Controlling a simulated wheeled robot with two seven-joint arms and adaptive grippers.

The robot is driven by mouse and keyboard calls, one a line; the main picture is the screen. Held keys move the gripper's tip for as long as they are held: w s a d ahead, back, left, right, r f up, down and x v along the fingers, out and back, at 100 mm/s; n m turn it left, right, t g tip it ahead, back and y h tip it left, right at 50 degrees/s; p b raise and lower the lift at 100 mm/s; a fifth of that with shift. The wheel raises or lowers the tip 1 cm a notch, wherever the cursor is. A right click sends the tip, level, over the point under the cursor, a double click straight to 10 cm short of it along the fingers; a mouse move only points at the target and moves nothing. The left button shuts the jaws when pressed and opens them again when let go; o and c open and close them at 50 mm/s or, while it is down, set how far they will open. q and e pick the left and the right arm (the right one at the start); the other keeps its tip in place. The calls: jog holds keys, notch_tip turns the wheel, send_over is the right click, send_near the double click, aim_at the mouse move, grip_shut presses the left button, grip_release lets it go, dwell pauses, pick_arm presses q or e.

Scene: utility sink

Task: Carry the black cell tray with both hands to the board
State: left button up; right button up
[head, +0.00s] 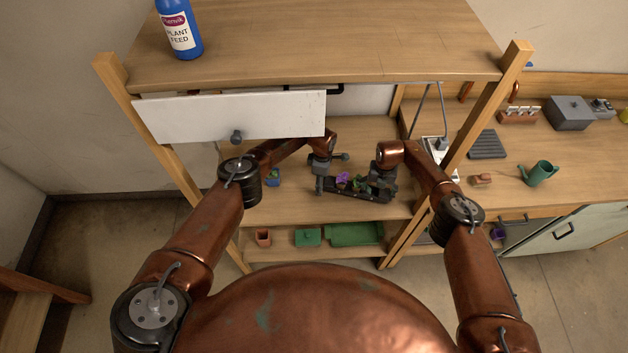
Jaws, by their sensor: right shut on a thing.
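The black cell tray (352,195) is at the middle shelf of the wooden rack, with purple and green plants in it. My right gripper (384,186) is shut on the tray at its right end. My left gripper (322,182) is at the tray's left end; its fingers are too small and dark to tell whether they are shut on it. I cannot tell whether the tray touches the shelf. A dark grey ridged board (487,144) lies on the bench at the right.
A white hinged panel (230,117) hangs above the shelf at left. A rack post (487,105) stands between shelf and bench. A small blue pot (273,178) is left of the tray. A green watering can (540,173) and brown brush (481,179) are near the board.

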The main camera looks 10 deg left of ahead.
pick_arm(q)
jog(key=r, duration=0.4)
jog(key=d+r, duration=0.1)
jog(key=r, duration=0.2)
pick_arm(e)
jog(key=shift+s+a+r, duration=0.1)
jog(key=shift+a, duration=0.5)
pick_arm(q)
jog(key=shift+r, duration=0.35)
pick_arm(e)
jog(key=shift+r, duration=0.2)
pick_arm(q)
jog(key=shift+a, duration=0.3)
pick_arm(e)
notch_tip(320, 180, up, 12)
jog(key=shift+d+f, duration=0.25)
jog(key=shift+d, duration=0.1)
pick_arm(q)
jog(key=shift+a+f, duration=0.1)
pick_arm(e)
jog(key=shift+d, duration=0.1)
